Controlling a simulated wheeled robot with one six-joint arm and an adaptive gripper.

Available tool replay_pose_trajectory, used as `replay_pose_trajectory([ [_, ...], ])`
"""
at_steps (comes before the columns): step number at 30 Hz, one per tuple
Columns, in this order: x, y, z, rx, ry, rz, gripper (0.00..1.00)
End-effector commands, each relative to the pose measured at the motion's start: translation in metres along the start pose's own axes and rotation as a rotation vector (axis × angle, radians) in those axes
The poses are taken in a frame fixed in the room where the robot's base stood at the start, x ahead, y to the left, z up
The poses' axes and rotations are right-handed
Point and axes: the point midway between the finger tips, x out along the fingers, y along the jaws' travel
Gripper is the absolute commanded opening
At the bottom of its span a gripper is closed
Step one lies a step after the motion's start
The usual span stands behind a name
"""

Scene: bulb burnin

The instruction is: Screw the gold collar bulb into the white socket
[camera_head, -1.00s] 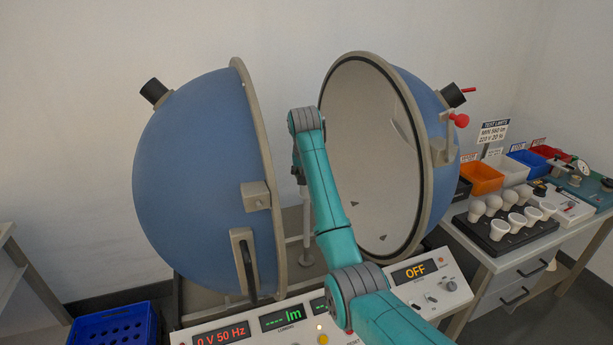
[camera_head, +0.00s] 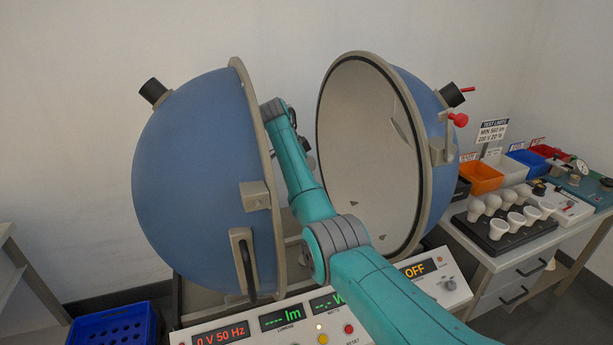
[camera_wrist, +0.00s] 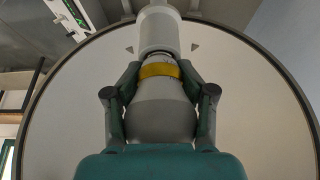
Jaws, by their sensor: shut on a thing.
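In the wrist view the bulb (camera_wrist: 160,118) has a grey-white body and a gold collar (camera_wrist: 160,71). My gripper (camera_wrist: 160,82) is shut on it, with one finger on each side near the collar. The white socket (camera_wrist: 158,28) is straight beyond the bulb, in line with it. The bulb's metal cap meets the socket's mouth; I cannot tell how deep it sits. In the head view my arm reaches between the two halves of the blue sphere, and the bulb and my fingers are hidden or too small to make out.
The blue sphere's left half (camera_head: 195,185) and right half (camera_head: 428,150) stand open close around my arm. The control panel (camera_head: 270,328) is in front. A black tray (camera_head: 480,235) of several bulbs is on the right bench. A blue crate (camera_head: 112,328) is at lower left.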

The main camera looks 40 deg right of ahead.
Motion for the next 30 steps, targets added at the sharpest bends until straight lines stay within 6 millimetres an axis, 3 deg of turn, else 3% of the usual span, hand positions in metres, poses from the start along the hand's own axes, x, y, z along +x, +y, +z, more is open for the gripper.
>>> replay_pose_trajectory([
  [6,0.0023,0.0007,-0.0032,0.17,0.002,0.08,0.15],
  [16,0.0029,0.0009,-0.0034,0.211,0.002,0.095,0.15],
  [17,0.003,0.0009,-0.0034,0.21,0.002,0.094,0.52],
  [19,0.003,0.0009,-0.0034,0.21,0.002,0.094,0.7],
  [20,0.0029,0.0008,-0.0033,0.21,0.002,0.094,0.74],
  [30,0.0013,0.0004,-0.0012,0.206,0.0,0.092,0.74],
])
